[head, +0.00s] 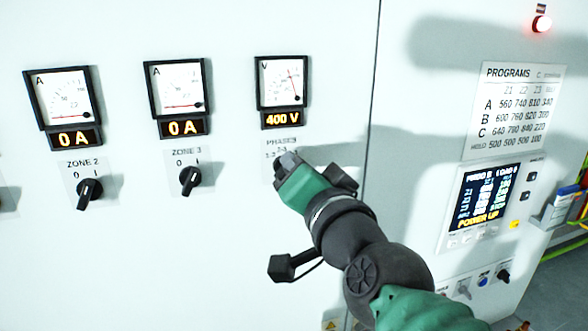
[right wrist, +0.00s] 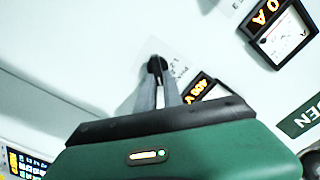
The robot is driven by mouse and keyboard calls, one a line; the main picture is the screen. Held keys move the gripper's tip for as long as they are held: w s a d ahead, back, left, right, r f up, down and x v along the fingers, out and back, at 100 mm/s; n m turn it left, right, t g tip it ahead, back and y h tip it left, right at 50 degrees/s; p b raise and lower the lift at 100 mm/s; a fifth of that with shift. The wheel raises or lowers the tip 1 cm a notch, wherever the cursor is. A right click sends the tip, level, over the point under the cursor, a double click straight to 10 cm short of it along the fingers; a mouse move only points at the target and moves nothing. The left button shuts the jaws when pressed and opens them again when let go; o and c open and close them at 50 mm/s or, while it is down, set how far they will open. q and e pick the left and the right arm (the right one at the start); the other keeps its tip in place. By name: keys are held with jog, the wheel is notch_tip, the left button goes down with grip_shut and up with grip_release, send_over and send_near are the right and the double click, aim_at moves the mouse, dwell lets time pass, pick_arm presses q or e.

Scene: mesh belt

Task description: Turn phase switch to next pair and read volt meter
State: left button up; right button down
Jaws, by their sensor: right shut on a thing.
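The volt meter (head: 282,84) is at the upper middle of the head view; its needle stands right of centre and its display (head: 282,119) reads 400 V. The phase switch (right wrist: 156,64) is a dark knob, seen in the right wrist view between my gripper's fingertips. Its label (head: 281,146) shows part of the word PHASE and "2-3" above the gripper. My right gripper (head: 287,160) is shut on the switch and hides it in the head view. The gripper also shows in the right wrist view (right wrist: 157,82). My left gripper is not in view.
Two ammeters (head: 68,98) (head: 178,92) reading 0 A are on the left, above the zone 2 knob (head: 89,190) and zone 3 knob (head: 190,178). A lit controller screen (head: 484,197), a programs chart (head: 515,110) and a red lamp (head: 541,23) are on the right panel.

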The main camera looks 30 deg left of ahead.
jog(key=shift+f, duration=0.15)
dwell(0.4)
jog(key=c, duration=1.5)
grip_release()
jog(key=shift+w, duration=0.1)
jog(key=shift+d, duration=0.1)
